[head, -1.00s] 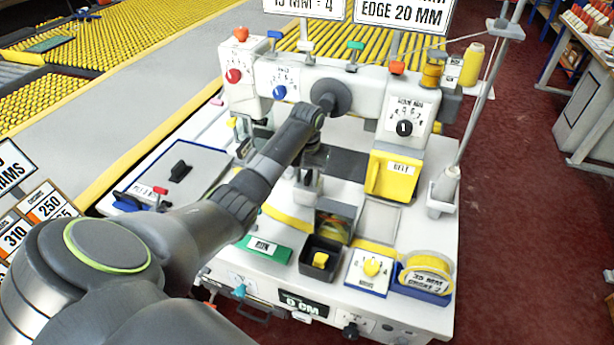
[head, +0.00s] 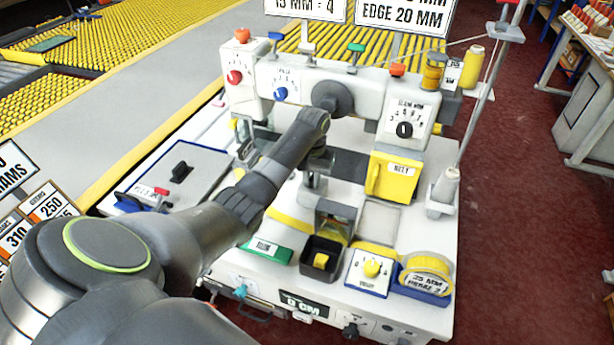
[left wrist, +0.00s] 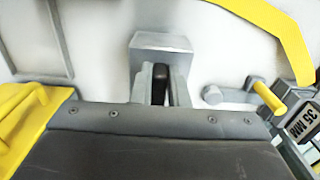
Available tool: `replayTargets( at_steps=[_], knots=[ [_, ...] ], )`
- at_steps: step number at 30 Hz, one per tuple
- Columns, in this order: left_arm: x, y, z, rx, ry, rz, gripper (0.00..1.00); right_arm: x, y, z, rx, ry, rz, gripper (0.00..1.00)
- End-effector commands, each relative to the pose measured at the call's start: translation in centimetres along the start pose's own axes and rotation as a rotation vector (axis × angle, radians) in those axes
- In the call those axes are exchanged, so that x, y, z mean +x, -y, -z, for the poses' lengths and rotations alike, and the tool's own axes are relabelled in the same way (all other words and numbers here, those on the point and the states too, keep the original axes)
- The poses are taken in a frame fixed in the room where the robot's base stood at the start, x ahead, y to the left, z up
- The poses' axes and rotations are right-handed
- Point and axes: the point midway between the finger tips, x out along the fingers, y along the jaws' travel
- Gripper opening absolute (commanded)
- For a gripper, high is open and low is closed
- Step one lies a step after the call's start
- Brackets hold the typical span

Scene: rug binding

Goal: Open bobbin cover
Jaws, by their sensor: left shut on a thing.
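The left wrist view shows my left gripper (left wrist: 160,88) in the middle, with its two grey fingers close together on a narrow dark part. A small silver metal piece, which looks like the bobbin cover (left wrist: 162,42), stands right at the fingertips. Its hinge and full outline are hidden, so I cannot tell how far open it is. In the head view my left arm reaches over the white sewing machine (head: 285,110) and hides most of the gripper from above. My right gripper is in neither view.
A yellow belt cover (head: 395,178) stands right of my wrist. At the front are a black bin (head: 320,262), a yellow knob (head: 371,268) and a yellow guide reel (head: 427,272). A grey panel with a black handle (head: 181,172) lies left. A thread stand (head: 478,105) rises right.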

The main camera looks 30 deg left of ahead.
Motion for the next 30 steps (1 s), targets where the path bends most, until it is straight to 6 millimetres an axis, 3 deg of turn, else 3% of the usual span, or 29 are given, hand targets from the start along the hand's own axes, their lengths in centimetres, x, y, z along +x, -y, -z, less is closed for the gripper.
replayTargets(
  at_steps=[3, 9, 20, 21, 25, 30],
  knots=[
    [-0.5, -3.4, 0.0, 0.003, 0.001, -0.010, 0.00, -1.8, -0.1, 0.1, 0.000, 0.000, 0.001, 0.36],
    [-0.3, -6.9, 0.0, 0.002, 0.000, -0.007, 0.00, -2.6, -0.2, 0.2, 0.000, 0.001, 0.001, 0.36],
    [-0.2, -7.3, 0.1, 0.000, -0.003, -0.003, 0.00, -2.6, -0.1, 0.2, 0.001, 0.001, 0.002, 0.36],
    [-0.2, -7.3, 0.1, 0.000, -0.003, -0.003, 0.18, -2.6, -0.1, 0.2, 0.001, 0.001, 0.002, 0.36],
    [-0.1, -7.3, 0.0, 0.000, -0.002, -0.003, 0.35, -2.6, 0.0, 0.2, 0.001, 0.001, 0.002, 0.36],
    [-0.1, -7.3, 0.0, 0.000, -0.002, -0.003, 0.36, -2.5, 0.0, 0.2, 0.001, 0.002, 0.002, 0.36]
  ],
)
